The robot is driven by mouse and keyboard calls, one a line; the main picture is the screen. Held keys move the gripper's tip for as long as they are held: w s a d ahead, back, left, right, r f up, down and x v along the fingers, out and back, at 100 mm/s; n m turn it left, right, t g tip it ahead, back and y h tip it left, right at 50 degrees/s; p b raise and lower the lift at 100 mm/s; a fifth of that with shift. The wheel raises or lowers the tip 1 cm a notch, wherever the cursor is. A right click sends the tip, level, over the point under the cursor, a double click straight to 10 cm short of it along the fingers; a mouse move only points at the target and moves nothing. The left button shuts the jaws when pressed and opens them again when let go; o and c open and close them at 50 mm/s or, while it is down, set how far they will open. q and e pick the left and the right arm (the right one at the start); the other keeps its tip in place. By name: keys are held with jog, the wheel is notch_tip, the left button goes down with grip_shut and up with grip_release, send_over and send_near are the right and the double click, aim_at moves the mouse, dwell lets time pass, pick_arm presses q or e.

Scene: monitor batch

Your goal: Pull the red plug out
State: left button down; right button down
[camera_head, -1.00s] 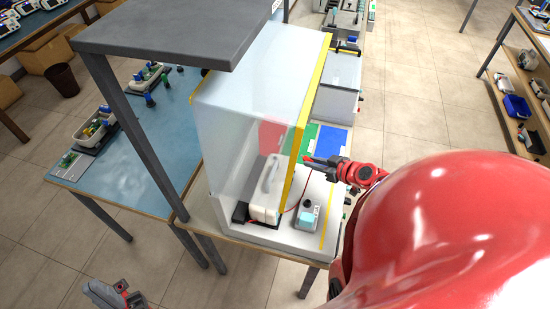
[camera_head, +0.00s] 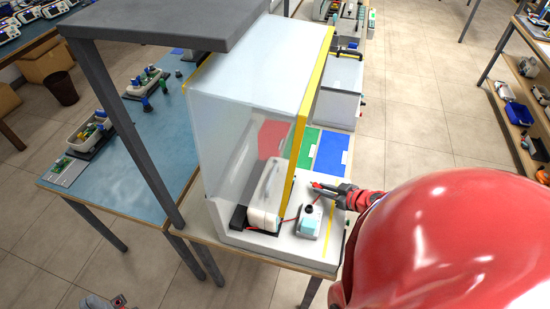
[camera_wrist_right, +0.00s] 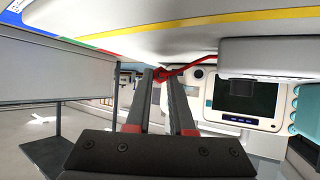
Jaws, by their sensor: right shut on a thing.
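My right gripper (camera_head: 318,189) is shut on the red plug (camera_wrist_right: 159,74), whose small red end shows between the fingertips in the right wrist view. A red cable (camera_wrist_right: 190,63) runs from it toward the white device. In the head view the gripper is low over the white base, right of the clear cover, and the cable shows beside the device. I cannot tell whether the plug touches the base. My left gripper (camera_head: 108,302) is at the bottom left edge, mostly cut off; its jaws are unclear.
The clear, yellow-edged cover (camera_head: 245,110) stands over the white device (camera_head: 265,205). A small box with a light-blue front (camera_head: 309,222) stands on the base. Green (camera_head: 304,147) and blue (camera_head: 331,153) panels lie behind. A grey post (camera_head: 125,120) is on the left.

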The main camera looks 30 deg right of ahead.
jog(key=shift+f, duration=0.4)
jog(key=shift+f+b, duration=0.45)
jog(key=shift+f, duration=0.25)
jog(key=c, duration=0.7)
grip_release()
jog(key=shift+s+d+r, duration=0.15)
jog(key=shift+s+r, duration=0.05)
jog(key=shift+s, duration=0.15)
jog(key=p+v, duration=0.1)
jog(key=v, duration=1.5)
jog(key=shift+s+r+p, duration=0.15)
jog(key=shift+s+p, duration=0.15)
jog(key=shift+p, duration=0.1)
